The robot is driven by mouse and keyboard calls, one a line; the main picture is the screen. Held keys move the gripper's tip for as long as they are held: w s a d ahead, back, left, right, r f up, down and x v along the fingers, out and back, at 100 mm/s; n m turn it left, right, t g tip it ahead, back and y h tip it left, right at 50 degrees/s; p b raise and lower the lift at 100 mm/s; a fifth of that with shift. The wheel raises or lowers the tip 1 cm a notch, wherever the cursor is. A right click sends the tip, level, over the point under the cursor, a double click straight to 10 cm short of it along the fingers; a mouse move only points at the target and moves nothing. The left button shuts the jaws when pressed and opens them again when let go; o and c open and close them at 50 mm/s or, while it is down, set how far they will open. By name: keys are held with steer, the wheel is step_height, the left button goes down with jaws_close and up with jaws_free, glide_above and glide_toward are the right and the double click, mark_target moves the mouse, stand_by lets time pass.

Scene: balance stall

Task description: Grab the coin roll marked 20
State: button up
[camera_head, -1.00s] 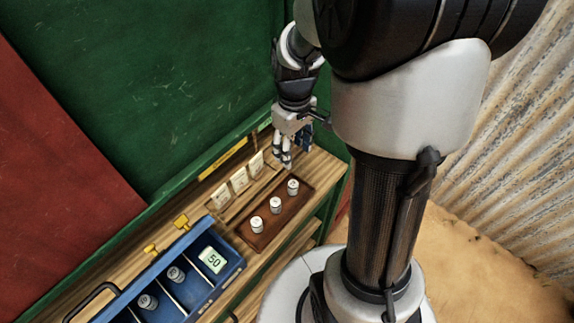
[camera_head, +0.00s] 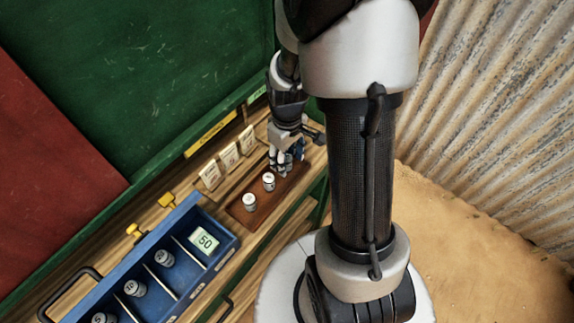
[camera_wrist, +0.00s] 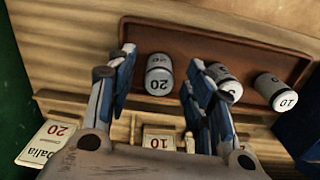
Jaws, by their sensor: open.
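The coin roll marked 20 (camera_wrist: 158,80) is a white cylinder with a grey band, standing at one end of a brown tray (camera_wrist: 245,47). In the wrist view my gripper (camera_wrist: 160,60) is open, with one finger on each side of this roll and gaps between. In the head view my gripper (camera_head: 286,164) is low over the tray's far right end and hides the roll there. A second roll (camera_wrist: 230,88) is partly hidden by the right finger, its mark unclear. A roll marked 10 (camera_wrist: 276,92) stands farther right.
Price cards stand behind the tray, one reading Dalia 20 (camera_wrist: 48,140) and one reading 10 (camera_wrist: 158,142). A blue divided cash drawer (camera_head: 222,232) with several rolls and a card marked 50 (camera_head: 204,241) sits left of the tray. A green board rises behind.

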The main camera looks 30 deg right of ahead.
steer(key=shift+w+f, duration=0.1)
steer(key=shift+f, duration=0.55)
steer(key=shift+r, duration=0.1)
steer(key=shift+c, duration=0.3)
jaws_close()
